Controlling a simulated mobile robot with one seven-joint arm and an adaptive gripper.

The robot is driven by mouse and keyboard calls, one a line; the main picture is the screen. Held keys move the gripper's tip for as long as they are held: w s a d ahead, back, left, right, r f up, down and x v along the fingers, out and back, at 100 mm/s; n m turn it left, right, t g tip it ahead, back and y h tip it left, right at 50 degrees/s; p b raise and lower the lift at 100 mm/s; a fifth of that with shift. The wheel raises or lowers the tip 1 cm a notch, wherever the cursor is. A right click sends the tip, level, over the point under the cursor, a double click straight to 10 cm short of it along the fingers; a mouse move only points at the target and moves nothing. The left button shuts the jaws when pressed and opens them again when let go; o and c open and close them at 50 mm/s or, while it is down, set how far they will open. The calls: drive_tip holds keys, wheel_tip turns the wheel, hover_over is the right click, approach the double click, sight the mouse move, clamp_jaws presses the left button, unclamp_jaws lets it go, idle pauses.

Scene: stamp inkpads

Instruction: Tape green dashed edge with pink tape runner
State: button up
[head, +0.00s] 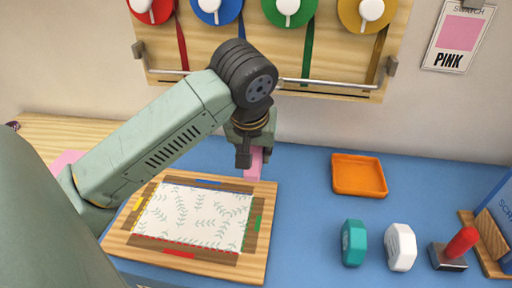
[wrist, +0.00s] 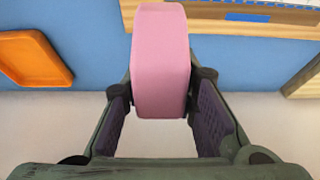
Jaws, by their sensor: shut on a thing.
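My gripper (head: 250,154) is shut on the pink tape runner (head: 256,163). In the wrist view the pink tape runner (wrist: 160,65) sits between the two fingers (wrist: 165,100). It is held near the top right corner of the wooden board (head: 120,241), and I cannot tell whether it touches the board. A white leaf-patterned sheet (head: 185,220) lies on the board. The green dashed edge (head: 247,228) is the sheet's right side, beside a green mark (head: 258,222) on the board. The other sides have blue, yellow and red marks.
An orange tray (head: 359,175) stands right of the board. A teal tape runner (head: 353,243), a white one (head: 400,247) and a red-handled stamp (head: 456,249) stand at the front right. A rack of coloured ribbon rolls (head: 260,70) hangs behind. Blue mat between board and tray is clear.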

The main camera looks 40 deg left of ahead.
idle(0.3)
wheel_tip(320, 180, down, 6)
drive_tip(key=b, duration=0.5)
drive_tip(key=shift+r+b, duration=0.25)
drive_tip(key=shift+b, duration=0.15)
drive_tip(key=shift+f+b, duration=0.8)
drive_tip(key=shift+b, duration=0.1)
idle(0.4)
drive_tip(key=shift+s+d+b, duration=0.45)
drive_tip(key=shift+s+d, duration=0.05)
drive_tip(key=shift+s, duration=0.3)
drive_tip(key=shift+s+d+b, duration=0.35)
drive_tip(key=shift+s+d, duration=0.25)
drive_tip(key=shift+s, duration=0.3)
